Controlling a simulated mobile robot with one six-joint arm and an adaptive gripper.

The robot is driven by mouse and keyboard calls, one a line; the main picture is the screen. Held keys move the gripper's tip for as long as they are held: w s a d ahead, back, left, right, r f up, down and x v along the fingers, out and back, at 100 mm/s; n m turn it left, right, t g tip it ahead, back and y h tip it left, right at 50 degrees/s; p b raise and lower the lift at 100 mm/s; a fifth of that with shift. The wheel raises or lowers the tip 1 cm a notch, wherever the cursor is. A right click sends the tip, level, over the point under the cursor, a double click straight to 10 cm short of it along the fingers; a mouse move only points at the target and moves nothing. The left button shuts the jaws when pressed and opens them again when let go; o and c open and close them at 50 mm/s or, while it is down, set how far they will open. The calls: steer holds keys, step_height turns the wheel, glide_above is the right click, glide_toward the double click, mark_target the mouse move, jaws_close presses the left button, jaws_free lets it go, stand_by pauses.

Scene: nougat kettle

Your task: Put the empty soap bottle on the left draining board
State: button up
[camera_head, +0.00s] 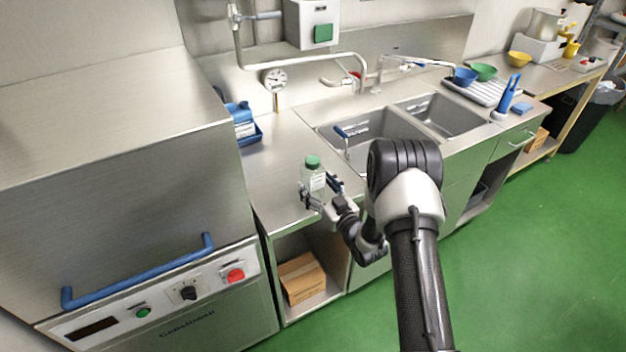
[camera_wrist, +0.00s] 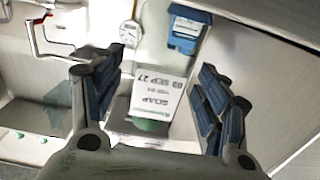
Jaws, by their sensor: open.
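The soap bottle (camera_head: 313,180) is clear with a green cap and a white label. It stands upright on the left draining board (camera_head: 262,180), near the board's front edge. My gripper (camera_head: 320,192) is open, with one finger on each side of the bottle. A gap shows between each finger and the bottle there. The bottle's lower part is partly hidden by my gripper in the head view.
A blue caddy (camera_head: 244,125) stands at the back left of the board, beside the large steel machine (camera_head: 110,130). The sink basins (camera_head: 375,135) lie to the right. A cardboard box (camera_head: 302,278) sits on the shelf below. The middle of the board is clear.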

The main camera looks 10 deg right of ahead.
steer(key=p+v, duration=0.1)
steer(key=v, duration=0.8)
steer(key=w+d+r+g+h, duration=0.1)
steer(key=w+r+g+h, duration=0.2)
steer(key=r, duration=0.6)
steer(key=s+d+r+m+g+h, duration=0.1)
steer(key=s+r+g+h, duration=0.2)
steer(key=s+r, duration=0.65)
steer(key=s+a+r+m+g, duration=0.1)
steer(key=s+a+g, duration=0.1)
steer(key=s, duration=0.7)
steer(key=s+a+r+g, duration=0.2)
steer(key=s, duration=0.7)
steer(key=s+a+r+m+g, duration=0.1)
steer(key=s+a+r+g, duration=0.1)
steer(key=s, duration=0.8)
steer(key=shift+r+m+g, duration=0.25)
steer(key=shift+m+g, duration=0.05)
